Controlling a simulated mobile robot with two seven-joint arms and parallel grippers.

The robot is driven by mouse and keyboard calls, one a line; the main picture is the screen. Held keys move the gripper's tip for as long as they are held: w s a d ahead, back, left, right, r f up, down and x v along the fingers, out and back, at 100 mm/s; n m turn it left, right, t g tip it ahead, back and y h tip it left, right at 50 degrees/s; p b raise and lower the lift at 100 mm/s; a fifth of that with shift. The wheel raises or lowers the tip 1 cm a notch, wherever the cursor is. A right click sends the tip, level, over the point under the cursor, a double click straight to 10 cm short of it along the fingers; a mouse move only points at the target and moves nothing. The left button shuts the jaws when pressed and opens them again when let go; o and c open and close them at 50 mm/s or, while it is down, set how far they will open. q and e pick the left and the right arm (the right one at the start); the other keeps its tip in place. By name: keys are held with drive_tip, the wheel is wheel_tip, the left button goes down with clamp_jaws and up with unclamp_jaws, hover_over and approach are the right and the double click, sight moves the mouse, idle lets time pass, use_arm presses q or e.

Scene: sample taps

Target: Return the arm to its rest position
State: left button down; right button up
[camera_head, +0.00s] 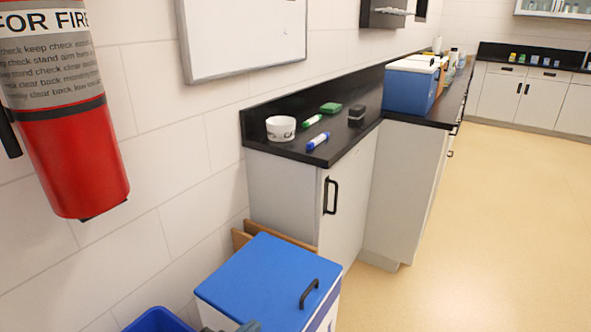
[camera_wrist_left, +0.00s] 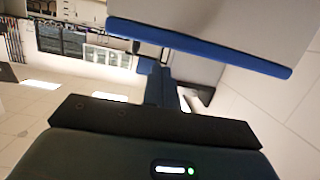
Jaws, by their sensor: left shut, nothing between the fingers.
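My left gripper (camera_head: 237,327) shows only as a small grey-blue piece at the bottom edge of the head view, in front of the blue-lidded white box (camera_head: 268,275). In the left wrist view my left gripper (camera_wrist_left: 163,72) is shut and empty. Its fingers are close to the long blue edge of the lid (camera_wrist_left: 200,50); I cannot tell whether they touch it. The box's lid is down and has a black handle (camera_head: 309,293). Most of my left arm is hidden below the head view. My right gripper is not in view.
A black counter (camera_head: 290,150) holds a white bowl (camera_head: 281,128), markers (camera_head: 318,141) and small blocks. A blue cooler (camera_head: 410,86) stands farther along. A fire extinguisher (camera_head: 65,130) hangs at left. A blue bin (camera_head: 158,320) is at bottom left. The floor (camera_head: 500,220) at right is clear.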

use_arm(q)
drive_tip(key=s+a+r+n+y, duration=0.1)
drive_tip(key=s+a+n+y, duration=0.1)
drive_tip(key=s, duration=0.5)
drive_tip(key=s+a+r+n+y, duration=0.1)
drive_tip(key=s+n, duration=0.1)
drive_tip(key=s, duration=0.6)
drive_tip(key=r+g+p, duration=0.1)
drive_tip(key=r+p, duration=0.1)
drive_tip(key=p, duration=0.5)
drive_tip(key=a+r+m+g+y+p, duration=0.1)
drive_tip(key=r+p, duration=0.1)
drive_tip(key=p, duration=0.6)
drive_tip(key=shift+s+g, duration=0.1)
drive_tip(key=shift+g, duration=0.2)
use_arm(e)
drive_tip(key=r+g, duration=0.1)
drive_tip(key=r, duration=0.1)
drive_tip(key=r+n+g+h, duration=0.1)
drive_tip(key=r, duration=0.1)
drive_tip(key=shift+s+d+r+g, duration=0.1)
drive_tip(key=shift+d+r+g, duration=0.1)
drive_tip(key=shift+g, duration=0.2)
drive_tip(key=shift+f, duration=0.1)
